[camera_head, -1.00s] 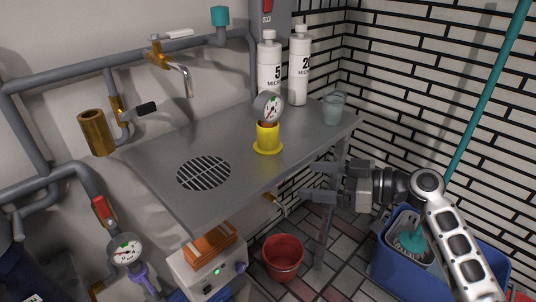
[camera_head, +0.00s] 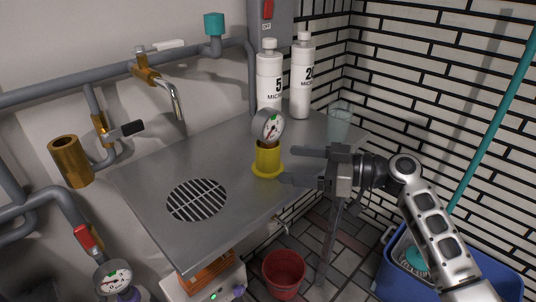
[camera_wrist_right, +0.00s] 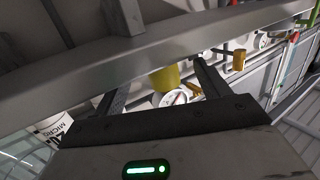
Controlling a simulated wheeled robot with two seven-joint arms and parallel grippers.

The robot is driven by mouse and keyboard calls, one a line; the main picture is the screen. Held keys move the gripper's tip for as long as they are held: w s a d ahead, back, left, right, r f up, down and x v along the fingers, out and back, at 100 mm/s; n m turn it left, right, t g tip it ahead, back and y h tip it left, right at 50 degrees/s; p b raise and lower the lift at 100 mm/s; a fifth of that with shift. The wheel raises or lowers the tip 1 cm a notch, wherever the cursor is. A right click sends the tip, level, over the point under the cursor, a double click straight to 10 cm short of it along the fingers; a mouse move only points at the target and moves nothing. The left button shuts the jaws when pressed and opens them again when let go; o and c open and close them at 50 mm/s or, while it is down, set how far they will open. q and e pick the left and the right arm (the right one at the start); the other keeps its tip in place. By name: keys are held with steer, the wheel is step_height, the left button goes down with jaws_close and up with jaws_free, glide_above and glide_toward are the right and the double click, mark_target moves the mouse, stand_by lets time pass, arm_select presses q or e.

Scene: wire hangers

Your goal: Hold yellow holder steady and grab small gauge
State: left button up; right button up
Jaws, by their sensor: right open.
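The yellow holder (camera_head: 267,161) stands upright on the metal shelf near its front edge. The small gauge (camera_head: 268,127), with a white dial and grey rim, sits in the top of the holder. My right gripper (camera_head: 289,166) is open just to the right of the holder, with its fingertips pointing at it. No contact is clear. In the right wrist view, the holder (camera_wrist_right: 165,78) and gauge (camera_wrist_right: 176,97) appear between the two spread fingers (camera_wrist_right: 160,84). My left gripper is out of view.
Two white bottles (camera_head: 270,78) (camera_head: 302,80) stand behind the holder, and a clear cup (camera_head: 339,124) is at the right end. A brass tap (camera_head: 160,78) hangs over the shelf (camera_head: 150,180). The grate (camera_head: 197,200) area is clear. A red bucket (camera_head: 284,274) is below.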

mark_target(279, 163)
steer(key=b+x, duration=0.1)
steer(key=x, duration=0.2)
steer(key=shift+a+f+b, duration=0.15)
steer(key=shift+a+b, duration=0.2)
steer(key=shift+b, duration=0.05)
steer(key=shift+w+a, duration=0.2)
steer(key=shift+a, duration=0.15)
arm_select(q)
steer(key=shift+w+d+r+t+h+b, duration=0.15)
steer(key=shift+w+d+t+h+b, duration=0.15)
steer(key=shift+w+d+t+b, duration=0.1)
arm_select(e)
steer(key=shift+w+a, duration=0.15)
steer(key=shift+a, duration=0.3)
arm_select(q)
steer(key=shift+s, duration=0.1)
